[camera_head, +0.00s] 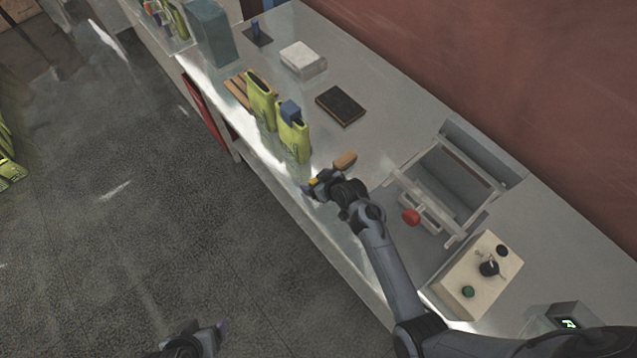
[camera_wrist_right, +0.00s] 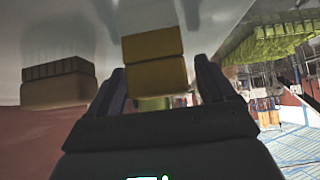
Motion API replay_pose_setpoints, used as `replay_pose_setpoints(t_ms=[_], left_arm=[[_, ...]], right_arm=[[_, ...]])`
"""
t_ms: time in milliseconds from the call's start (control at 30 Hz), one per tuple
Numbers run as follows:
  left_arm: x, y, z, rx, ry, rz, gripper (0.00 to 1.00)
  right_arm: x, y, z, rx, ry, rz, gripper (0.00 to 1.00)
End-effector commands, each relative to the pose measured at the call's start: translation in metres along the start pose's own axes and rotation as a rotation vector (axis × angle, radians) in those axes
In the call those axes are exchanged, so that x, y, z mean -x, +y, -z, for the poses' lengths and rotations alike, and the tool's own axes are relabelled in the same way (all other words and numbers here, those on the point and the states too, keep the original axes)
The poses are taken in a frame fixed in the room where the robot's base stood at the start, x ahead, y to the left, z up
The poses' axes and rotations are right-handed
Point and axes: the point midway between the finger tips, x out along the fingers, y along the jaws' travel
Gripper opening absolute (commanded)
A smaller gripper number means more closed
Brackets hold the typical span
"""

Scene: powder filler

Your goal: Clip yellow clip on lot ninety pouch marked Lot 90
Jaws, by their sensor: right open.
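The yellow clip (camera_wrist_right: 155,62) lies ahead of and between the fingers of my right gripper (camera_wrist_right: 160,80), which is open; I cannot tell whether they touch it. In the head view a small yellow patch of the clip (camera_head: 314,182) shows at the tips of my right gripper (camera_head: 318,188), low over the bench's front edge. Two yellow-green pouches stand upright farther along this edge: a rear one (camera_head: 261,102) and a front one (camera_head: 295,143) with a blue clip (camera_head: 290,110) at its top. Their lot marks are not readable. My left gripper (camera_head: 207,338) is low over the floor, its jaws unclear.
A tan-handled brush (camera_head: 344,160) lies just beyond the right gripper. A dark flat pad (camera_head: 340,105), white box (camera_head: 303,59) and wooden slats (camera_head: 238,90) lie farther back. A grey frame machine with a red knob (camera_head: 410,216) and a control box (camera_head: 478,275) stand right.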

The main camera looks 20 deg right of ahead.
Motion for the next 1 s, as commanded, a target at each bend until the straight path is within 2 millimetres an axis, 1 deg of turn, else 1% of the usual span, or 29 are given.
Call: replay_pose_setpoints(t_ms=[100,367,467,500,733,1000], left_arm=[[-0.0006,0.0005,0.0001,0.002,0.001,-0.002,0.74],[-0.0006,0.0001,-0.0001,0.000,0.000,0.000,0.74],[-0.0007,-0.0004,-0.0002,-0.002,0.000,0.002,0.74],[-0.0007,-0.0007,-0.0003,-0.004,-0.001,0.003,0.74],[-0.0009,-0.0024,-0.0008,-0.011,-0.002,0.008,0.74],[-0.0008,-0.0025,-0.0008,-0.011,-0.002,0.008,0.74]], right_arm=[[-0.0068,-0.0001,0.0002,0.001,0.001,0.000,0.83],[-0.0079,-0.0001,-0.0001,0.001,0.000,0.000,0.83],[-0.0078,-0.0001,-0.0001,0.001,0.000,0.000,0.69],[-0.0078,-0.0001,-0.0001,0.001,0.000,0.000,0.63],[-0.0077,-0.0001,-0.0002,0.001,0.000,0.000,0.28],[-0.0063,0.0000,0.0015,0.001,0.001,0.000,0.28]])
